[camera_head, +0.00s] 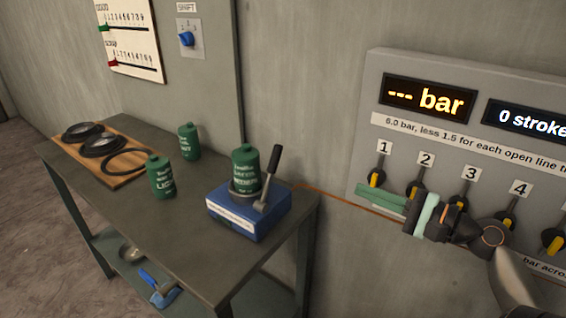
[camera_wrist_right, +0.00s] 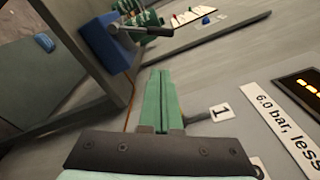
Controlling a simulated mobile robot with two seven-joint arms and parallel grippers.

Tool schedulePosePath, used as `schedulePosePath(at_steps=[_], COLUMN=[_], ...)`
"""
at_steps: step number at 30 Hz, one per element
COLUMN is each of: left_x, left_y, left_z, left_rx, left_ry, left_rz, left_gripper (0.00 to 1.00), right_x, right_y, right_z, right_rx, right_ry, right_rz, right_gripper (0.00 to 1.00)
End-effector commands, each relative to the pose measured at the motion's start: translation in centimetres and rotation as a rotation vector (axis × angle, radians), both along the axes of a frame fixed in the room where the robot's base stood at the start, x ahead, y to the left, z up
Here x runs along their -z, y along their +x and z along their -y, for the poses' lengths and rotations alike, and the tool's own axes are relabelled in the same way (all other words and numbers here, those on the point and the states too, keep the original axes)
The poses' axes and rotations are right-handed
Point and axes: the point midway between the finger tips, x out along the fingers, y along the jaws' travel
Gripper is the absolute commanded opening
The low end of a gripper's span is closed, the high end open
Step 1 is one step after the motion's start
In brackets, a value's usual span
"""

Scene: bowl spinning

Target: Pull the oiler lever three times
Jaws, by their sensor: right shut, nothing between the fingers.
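The oiler (camera_head: 248,212) is a blue box on the right end of the dark table, with a green bottle (camera_head: 246,160) seated on top. Its lever (camera_head: 269,176) has a black handle and stands up, tilted a little right. In the right wrist view the oiler (camera_wrist_right: 103,42) and its lever (camera_wrist_right: 147,31) show at the top, beyond the fingertips. My right gripper (camera_head: 362,193) is shut and empty in front of the wall panel, to the right of the oiler and apart from the lever. Its green fingers lie together in the wrist view (camera_wrist_right: 160,74). My left gripper is not in view.
The wall panel (camera_head: 374,90) shows "--- bar" and "0 stroke", above a row of numbered yellow-and-black valves (camera_head: 376,178) close to my right arm. Two loose green bottles (camera_head: 162,176) (camera_head: 189,141) and a wooden board (camera_head: 130,142) with black rings stand on the table (camera_head: 195,220).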

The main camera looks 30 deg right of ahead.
Motion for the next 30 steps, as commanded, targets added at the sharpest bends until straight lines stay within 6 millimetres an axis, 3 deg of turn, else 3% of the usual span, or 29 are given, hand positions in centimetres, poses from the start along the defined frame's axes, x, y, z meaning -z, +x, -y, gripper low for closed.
schedulePosePath(at_steps=[6,11,30], left_x=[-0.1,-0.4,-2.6], left_y=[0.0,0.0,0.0], left_z=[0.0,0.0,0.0], left_rx=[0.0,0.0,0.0], left_ry=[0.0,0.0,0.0], left_rz=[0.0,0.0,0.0], left_gripper=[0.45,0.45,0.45], right_x=[0.0,-0.1,0.2], right_y=[0.3,1.9,13.0], right_z=[-0.1,-0.6,-4.3], right_rx=[-0.001,-0.002,0.002], right_ry=[0.0,-0.001,0.0], right_rz=[0.0,0.0,0.004], right_gripper=[0.0,0.0,0.0])
